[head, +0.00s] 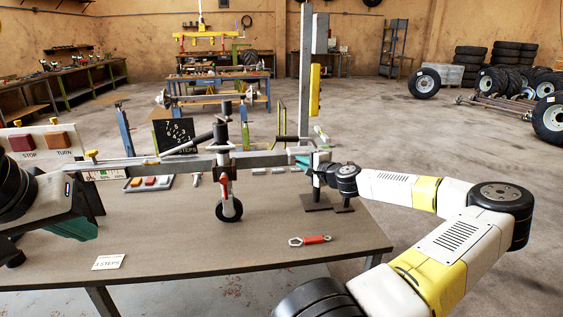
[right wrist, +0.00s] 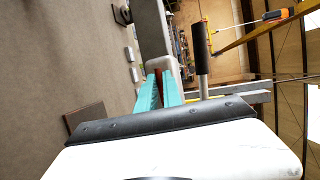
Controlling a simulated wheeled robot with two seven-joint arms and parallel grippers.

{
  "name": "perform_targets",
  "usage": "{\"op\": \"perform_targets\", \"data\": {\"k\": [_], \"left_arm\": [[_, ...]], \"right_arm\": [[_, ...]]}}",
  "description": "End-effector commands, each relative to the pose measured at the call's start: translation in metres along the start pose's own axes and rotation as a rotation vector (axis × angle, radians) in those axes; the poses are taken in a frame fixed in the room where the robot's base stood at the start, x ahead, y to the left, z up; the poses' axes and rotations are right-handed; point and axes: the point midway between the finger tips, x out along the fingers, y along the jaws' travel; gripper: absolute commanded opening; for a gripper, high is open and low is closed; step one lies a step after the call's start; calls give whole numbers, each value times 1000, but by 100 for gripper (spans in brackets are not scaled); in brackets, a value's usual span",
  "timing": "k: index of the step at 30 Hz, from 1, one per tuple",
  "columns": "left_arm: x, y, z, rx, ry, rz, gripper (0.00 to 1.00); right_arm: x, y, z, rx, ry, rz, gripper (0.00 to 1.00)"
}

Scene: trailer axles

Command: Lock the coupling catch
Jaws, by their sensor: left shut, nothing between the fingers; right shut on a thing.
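A grey drawbar (head: 255,160) lies level above the bench. In the right wrist view, the teal fingers of this gripper (right wrist: 162,90) are shut on a small reddish-brown part (right wrist: 161,72) at the end of the grey beam, which looks like the coupling catch. Whether the catch is up or down cannot be told. A lever with a black grip (right wrist: 200,40) stands beside the fingers. My left gripper (head: 75,228) is shut and empty at the bench's left, away from the coupling.
A jockey wheel (head: 229,210) hangs below the drawbar. A tray of coloured blocks (head: 149,183) and STOP and TURN buttons (head: 43,141) are at left. The bench's front middle is free.

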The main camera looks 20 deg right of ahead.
Motion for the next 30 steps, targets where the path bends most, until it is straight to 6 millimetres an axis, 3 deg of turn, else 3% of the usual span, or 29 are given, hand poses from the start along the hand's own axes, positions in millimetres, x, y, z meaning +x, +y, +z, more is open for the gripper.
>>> {"op": "perform_targets", "data": {"k": [8,9,12,23,30], "left_arm": [[0,0,0,0,0,0,0],[0,0,0,0,0,0,0],[0,0,0,0,0,0,0],[0,0,0,0,0,0,0],[0,0,0,0,0,0,0]], "right_arm": [[0,2,0,-8,1,4,0],[0,2,0,-8,1,4,16],[0,2,0,-8,1,4,32],[-4,1,0,-7,1,2,32],[-42,1,-2,-7,4,3,32]]}}
